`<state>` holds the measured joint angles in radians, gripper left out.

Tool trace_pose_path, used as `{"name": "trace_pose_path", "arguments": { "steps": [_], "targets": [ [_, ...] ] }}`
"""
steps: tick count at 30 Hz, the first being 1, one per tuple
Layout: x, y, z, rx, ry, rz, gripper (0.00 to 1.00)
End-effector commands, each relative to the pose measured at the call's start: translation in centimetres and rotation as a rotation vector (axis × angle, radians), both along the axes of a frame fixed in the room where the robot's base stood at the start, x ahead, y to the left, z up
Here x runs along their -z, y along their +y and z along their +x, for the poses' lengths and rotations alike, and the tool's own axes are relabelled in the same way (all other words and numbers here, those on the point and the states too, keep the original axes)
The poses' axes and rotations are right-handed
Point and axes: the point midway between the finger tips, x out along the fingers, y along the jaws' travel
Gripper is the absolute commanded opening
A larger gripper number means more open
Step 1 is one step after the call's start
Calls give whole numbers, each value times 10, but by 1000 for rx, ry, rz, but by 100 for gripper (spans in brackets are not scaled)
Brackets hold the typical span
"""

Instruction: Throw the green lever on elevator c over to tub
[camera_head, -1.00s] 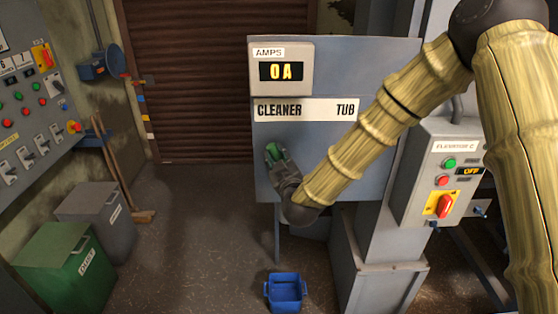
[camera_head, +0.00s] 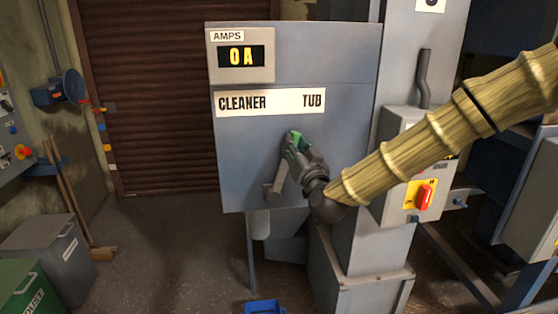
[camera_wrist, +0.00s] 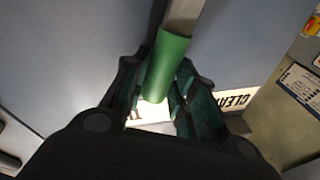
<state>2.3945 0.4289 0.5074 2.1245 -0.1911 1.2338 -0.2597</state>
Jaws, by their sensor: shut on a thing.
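The lever's green grip (camera_head: 296,137) shows at the top of my gripper (camera_head: 293,148), on the blue-grey panel (camera_head: 240,150) below the CLEANER / TUB label (camera_head: 270,101). It sits right of the label's middle, nearer to TUB. The lever's grey bar (camera_head: 277,182) runs from lower left up to the grip, tilted right. In the wrist view the green grip (camera_wrist: 166,62) lies between the fingers of my gripper (camera_wrist: 152,88), which is shut on it. My gripper hides part of the bar.
An AMPS display (camera_head: 241,56) reads 0 A. A control box with a red switch (camera_head: 424,197) is right of the panel, partly behind my arm. A blue tub (camera_head: 265,307) is on the floor below. Grey (camera_head: 45,245) and green (camera_head: 30,290) bins stand at left.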

Motion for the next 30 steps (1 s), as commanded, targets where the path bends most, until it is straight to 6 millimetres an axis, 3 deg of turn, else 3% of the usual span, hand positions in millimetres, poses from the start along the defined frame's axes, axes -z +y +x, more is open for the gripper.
{"name": "trace_pose_path", "arguments": {
  "steps": [1, 12, 30],
  "targets": [
    [9, -8, 0, 3, 3, 37, 0],
    [21, -37, 3, 0, 21, 223, 0],
    [25, -45, 3, 2, 27, 273, 0]
  ]
}}
